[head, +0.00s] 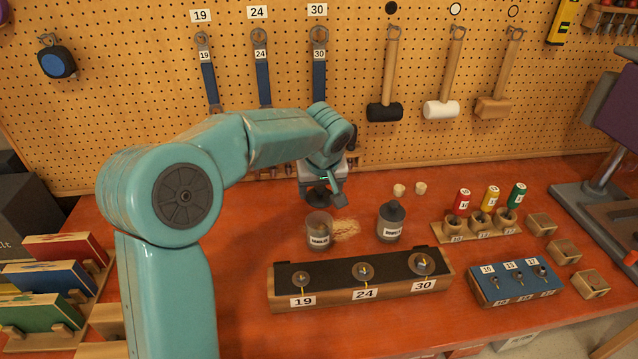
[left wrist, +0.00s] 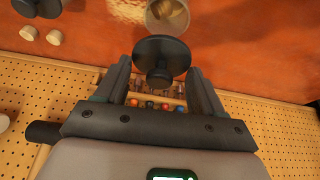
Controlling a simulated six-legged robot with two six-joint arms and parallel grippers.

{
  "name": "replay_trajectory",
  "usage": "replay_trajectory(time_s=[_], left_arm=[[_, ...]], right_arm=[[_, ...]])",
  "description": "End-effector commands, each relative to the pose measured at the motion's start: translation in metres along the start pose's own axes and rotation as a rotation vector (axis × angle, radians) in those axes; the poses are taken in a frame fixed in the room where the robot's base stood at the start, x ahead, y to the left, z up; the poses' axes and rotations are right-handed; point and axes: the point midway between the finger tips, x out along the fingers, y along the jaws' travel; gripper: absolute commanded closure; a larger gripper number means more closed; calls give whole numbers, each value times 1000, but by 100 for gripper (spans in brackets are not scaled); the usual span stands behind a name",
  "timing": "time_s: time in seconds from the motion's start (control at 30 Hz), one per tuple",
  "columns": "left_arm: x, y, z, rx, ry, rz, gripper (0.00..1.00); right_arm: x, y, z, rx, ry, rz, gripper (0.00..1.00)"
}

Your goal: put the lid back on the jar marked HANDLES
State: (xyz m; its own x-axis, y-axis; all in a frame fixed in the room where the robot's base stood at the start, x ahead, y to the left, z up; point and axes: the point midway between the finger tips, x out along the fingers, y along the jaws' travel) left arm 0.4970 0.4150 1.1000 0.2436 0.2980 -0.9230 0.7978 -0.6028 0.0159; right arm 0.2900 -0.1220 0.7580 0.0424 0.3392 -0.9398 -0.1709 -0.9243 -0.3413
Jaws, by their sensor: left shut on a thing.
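My left gripper (head: 322,183) is shut on a dark round lid (left wrist: 162,52). The lid's knob is between the fingers in the left wrist view (left wrist: 159,75). In the head view the held lid (head: 317,196) is above and slightly behind an open glass jar (head: 319,231), apart from it. This jar has a white label too small to read surely. It also shows at the top of the left wrist view (left wrist: 165,13). A second labelled jar (head: 390,224), to its right, wears a dark lid (head: 392,210). My right gripper is out of view.
Two wooden knobs (head: 399,190) stand behind the lidded jar. A long wooden block with discs (head: 340,293) lies in front.

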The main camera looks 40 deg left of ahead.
Motion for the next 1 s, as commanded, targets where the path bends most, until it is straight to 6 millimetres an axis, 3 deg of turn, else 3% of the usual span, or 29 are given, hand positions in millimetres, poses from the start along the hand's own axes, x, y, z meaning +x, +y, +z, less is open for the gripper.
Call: replay_trajectory(time_s=[0.27, 0.73, 1.0], left_arm=[[7, -2, 3, -4, 0, -2, 61], [52, -3, 22, -3, 0, -1, 61], [60, -3, 25, -2, 1, -1, 61]], right_arm=[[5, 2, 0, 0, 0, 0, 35], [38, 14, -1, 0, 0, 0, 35], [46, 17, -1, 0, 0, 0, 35]])
